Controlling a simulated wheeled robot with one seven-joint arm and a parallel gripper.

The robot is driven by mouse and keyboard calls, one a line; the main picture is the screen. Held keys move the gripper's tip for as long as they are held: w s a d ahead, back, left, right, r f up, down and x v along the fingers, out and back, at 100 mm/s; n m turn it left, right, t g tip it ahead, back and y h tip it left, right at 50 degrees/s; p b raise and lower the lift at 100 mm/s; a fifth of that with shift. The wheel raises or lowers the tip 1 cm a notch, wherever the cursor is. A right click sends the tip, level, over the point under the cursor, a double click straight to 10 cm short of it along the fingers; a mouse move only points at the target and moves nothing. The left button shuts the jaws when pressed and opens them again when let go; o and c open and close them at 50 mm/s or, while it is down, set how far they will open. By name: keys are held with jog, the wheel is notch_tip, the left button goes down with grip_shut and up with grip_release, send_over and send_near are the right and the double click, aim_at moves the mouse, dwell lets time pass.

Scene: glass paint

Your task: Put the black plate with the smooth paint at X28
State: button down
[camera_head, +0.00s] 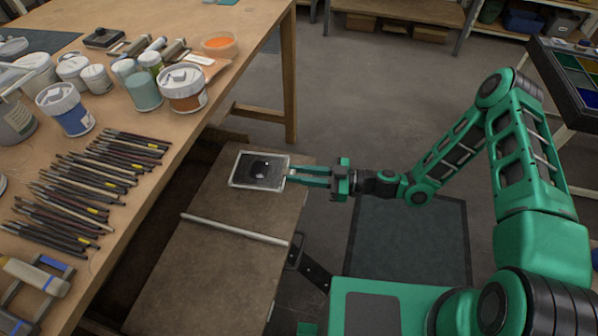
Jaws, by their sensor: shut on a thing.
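A small black plate (250,178) with a pale rim shows at the middle left of the head view, over the far part of a low brown board. A dark glossy patch lies on its face. My gripper (291,177) comes from the right with its green fingers level and is shut on the plate's right edge. The plate looks about flat. I cannot tell whether it touches the board or is held a little above it. No X28 mark can be read in this view.
The low board (185,270) has a pale rod (234,229) lying across it. A dark mat (405,240) lies on the floor. A paint tray (572,80) stands at right.

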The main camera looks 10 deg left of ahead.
aim_at(299, 190)
jog(key=shift+f, duration=0.1)
jog(key=shift+s+f, duration=0.1)
jog(key=shift+f, duration=2.7)
jog(key=shift+f, duration=0.5)
jog(key=shift+r, duration=0.1)
jog(key=c, duration=0.8)
grip_release()
jog(key=shift+c, duration=0.2)
jog(key=shift+r, duration=0.1)
jog(key=shift+r, duration=3.9)
